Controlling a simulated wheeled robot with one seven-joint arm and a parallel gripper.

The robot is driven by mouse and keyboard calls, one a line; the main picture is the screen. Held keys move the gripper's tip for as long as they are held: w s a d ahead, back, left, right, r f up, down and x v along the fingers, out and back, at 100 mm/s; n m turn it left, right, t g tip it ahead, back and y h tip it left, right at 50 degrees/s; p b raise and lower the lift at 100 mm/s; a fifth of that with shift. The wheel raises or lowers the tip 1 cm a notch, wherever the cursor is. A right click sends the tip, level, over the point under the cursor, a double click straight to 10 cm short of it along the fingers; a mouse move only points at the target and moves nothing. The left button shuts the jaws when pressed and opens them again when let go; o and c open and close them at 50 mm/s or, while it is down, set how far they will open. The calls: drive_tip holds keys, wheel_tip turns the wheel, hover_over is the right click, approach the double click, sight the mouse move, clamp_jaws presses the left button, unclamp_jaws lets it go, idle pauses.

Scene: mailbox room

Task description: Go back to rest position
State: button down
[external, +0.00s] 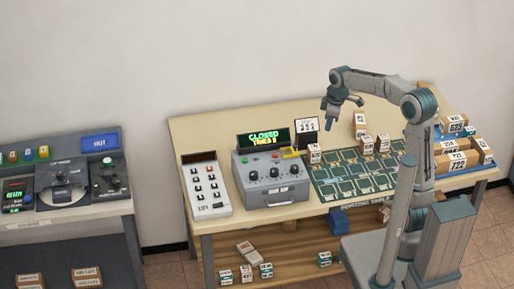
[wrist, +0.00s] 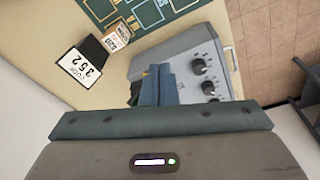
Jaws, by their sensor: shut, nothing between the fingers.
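My gripper (external: 333,117) hangs above the back part of the wooden table (external: 215,126), near the small number card (external: 307,125). Its fingers are shut and hold nothing. In the wrist view my gripper (wrist: 158,78) shows its fingers together in front of the grey control box (wrist: 200,50). The card, reading 352, lies to the left in the wrist view (wrist: 80,66), apart from the fingers. My arm is raised and bent over the right part of the table.
The grey control box (external: 280,190) carries a green-lit display (external: 264,138). A white keypad panel (external: 206,188) stands left of it. A dark green sorting mat (external: 350,176) lies to the right, with small boxes (external: 367,144) behind it. Larger parcels (external: 455,162) fill the right end.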

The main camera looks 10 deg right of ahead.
drive_tip(key=s+d+f+m+t, duration=0.1)
drive_tip(key=s+d+f+m, duration=0.1)
drive_tip(key=s+d+m, duration=0.4)
drive_tip(key=s+d+f+m+h, duration=0.1)
drive_tip(key=s+d+f+m, duration=0.1)
drive_tip(key=s+d+m, duration=0.5)
drive_tip(key=s+d, duration=0.4)
drive_tip(key=s, duration=0.2)
drive_tip(key=shift+s+d+f+t, duration=0.25)
drive_tip(key=shift+d+f+t, duration=0.05)
drive_tip(key=shift+d+t, duration=0.1)
